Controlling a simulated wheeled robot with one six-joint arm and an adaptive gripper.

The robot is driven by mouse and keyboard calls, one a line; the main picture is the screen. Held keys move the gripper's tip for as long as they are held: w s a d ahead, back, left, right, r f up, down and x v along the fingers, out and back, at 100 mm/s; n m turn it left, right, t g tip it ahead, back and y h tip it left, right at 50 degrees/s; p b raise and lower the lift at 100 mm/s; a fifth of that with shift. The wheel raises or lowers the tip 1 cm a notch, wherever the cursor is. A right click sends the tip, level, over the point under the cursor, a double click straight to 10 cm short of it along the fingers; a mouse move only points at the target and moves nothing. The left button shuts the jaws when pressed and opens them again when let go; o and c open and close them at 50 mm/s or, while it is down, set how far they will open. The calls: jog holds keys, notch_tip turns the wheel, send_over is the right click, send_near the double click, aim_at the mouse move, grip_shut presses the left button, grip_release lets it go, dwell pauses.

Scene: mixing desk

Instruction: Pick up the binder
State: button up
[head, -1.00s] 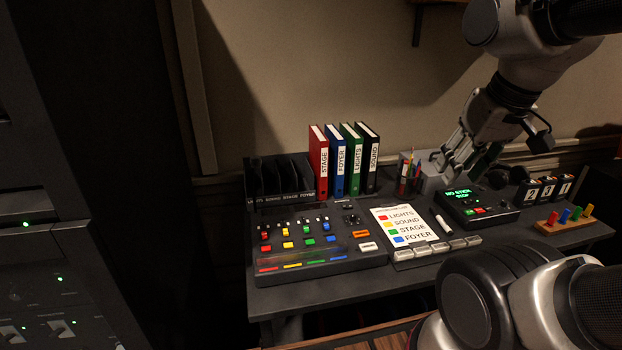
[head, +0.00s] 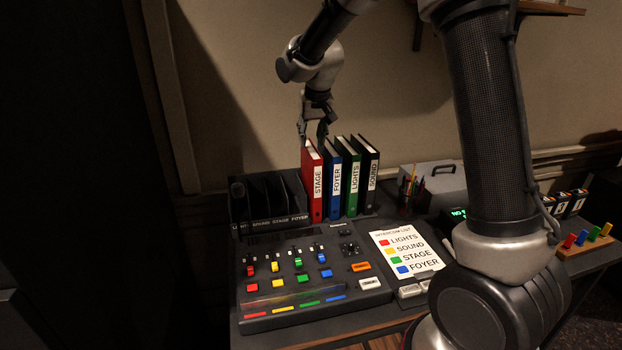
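Four binders stand upright in a row at the back of the desk: a red one labelled STAGE (head: 313,190), a blue one labelled FOYER (head: 334,188), a green one labelled LIGHTS (head: 351,185) and a black one labelled SOUND (head: 369,185). My gripper (head: 313,134) points down at the top of the red binder. Its fingers are apart, one towards each side of that binder's top edge. I cannot tell whether they touch it. The task does not say which binder.
Left of the binders is a black rack (head: 272,190) with labelled slots. In front lie a mixing console (head: 300,265) and a list card (head: 407,255). A pencil cup (head: 409,195) and grey box (head: 442,183) stand to the right. My arm hides part of the desk's right side.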

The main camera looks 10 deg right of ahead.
aim_at(312, 148)
jog(key=x, duration=0.7)
jog(key=shift+d+f, duration=0.1)
jog(key=shift+d, duration=0.1)
jog(key=shift+f, duration=0.25)
dwell(0.4)
grip_shut()
